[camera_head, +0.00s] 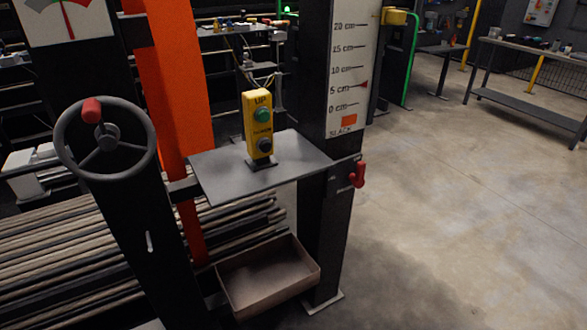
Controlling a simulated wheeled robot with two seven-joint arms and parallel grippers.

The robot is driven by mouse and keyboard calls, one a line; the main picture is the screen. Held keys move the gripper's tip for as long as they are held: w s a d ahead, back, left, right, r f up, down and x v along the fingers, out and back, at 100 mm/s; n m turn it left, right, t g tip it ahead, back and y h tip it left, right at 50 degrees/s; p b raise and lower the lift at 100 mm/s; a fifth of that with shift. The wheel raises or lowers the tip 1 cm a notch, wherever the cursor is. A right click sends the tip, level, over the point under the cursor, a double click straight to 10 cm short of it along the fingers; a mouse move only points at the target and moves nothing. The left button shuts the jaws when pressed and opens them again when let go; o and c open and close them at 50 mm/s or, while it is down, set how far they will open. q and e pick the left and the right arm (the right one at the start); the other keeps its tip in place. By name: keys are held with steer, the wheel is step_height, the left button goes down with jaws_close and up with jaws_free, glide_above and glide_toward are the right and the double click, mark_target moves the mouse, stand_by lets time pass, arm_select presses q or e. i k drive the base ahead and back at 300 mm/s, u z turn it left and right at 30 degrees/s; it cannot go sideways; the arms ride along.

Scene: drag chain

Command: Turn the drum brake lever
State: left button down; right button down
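A small red lever (358,174) is mounted on the side of the dark right-hand post (327,215), just below the height of the grey shelf. A small label beside it is too blurred to read, so I cannot tell for sure that it is the drum brake lever. The lever's grip hangs roughly upright. A dark handwheel (106,172) with a red knob (91,110) is on the left post. Neither of my grippers is in view, and nothing touches the lever or the wheel.
A grey shelf (225,184) carries a yellow UP/DOWN button box (258,125) between the posts. An open brown tray (290,293) sits low below it. A centimetre scale (350,60) is on the right post. The floor (460,200) to the right is clear; workbenches stand behind.

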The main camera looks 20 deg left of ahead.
mark_target(358, 180)
steer(key=u, duration=0.65)
steer(key=i, duration=0.8)
steer(key=u, duration=0.1)
